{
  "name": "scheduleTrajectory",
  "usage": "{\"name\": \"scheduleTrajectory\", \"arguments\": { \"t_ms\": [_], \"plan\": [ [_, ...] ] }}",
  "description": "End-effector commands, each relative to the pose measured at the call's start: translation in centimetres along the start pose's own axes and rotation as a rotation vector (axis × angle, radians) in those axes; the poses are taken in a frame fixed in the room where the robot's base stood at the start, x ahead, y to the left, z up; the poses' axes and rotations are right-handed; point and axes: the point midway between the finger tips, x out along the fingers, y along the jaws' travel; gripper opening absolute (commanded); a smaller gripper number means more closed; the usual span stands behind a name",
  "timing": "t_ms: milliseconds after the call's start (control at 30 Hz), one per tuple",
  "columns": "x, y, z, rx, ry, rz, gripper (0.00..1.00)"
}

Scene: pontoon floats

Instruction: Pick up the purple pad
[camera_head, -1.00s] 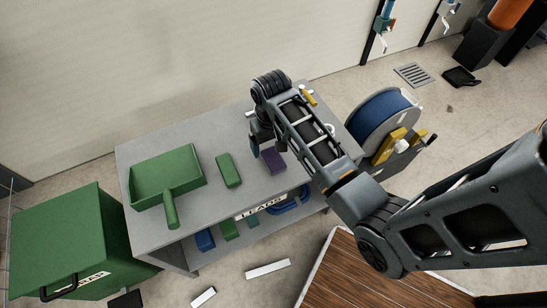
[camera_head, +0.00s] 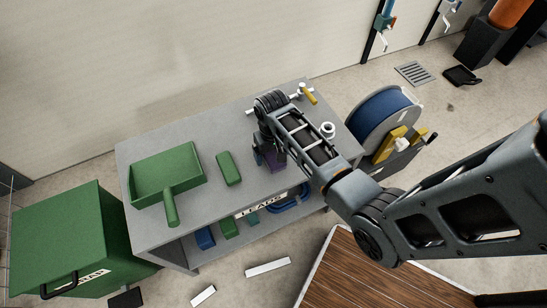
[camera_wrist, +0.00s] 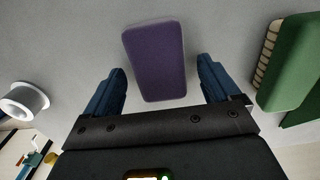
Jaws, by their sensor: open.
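The purple pad (camera_wrist: 155,62) is a rounded block lying on the grey table top. In the wrist view it lies ahead of and between the two blue fingers of my gripper (camera_wrist: 161,90), with a gap on each side. My gripper (camera_head: 268,158) is open and empty of any grip. In the head view my arm and gripper cover most of the purple pad (camera_head: 278,168), and only a small part shows. I cannot tell the exact height of the fingers above the table.
A green scoop (camera_head: 166,174) is further left. A white ring-shaped piece (camera_head: 327,130) and a yellow-handled tool (camera_head: 307,93) are to the right. A blue reel (camera_head: 383,118) stands beyond the table.

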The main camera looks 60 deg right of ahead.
Motion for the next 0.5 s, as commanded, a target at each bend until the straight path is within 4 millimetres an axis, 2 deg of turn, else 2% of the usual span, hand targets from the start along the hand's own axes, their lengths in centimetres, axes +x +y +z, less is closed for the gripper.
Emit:
{"name": "scheduleTrajectory", "arguments": {
  "t_ms": [67,500],
  "plan": [
    [-0.01,0.00,0.01,0.000,0.000,0.000,0.84],
    [-0.02,-0.01,0.02,0.000,0.000,0.000,0.41]
  ]
}}
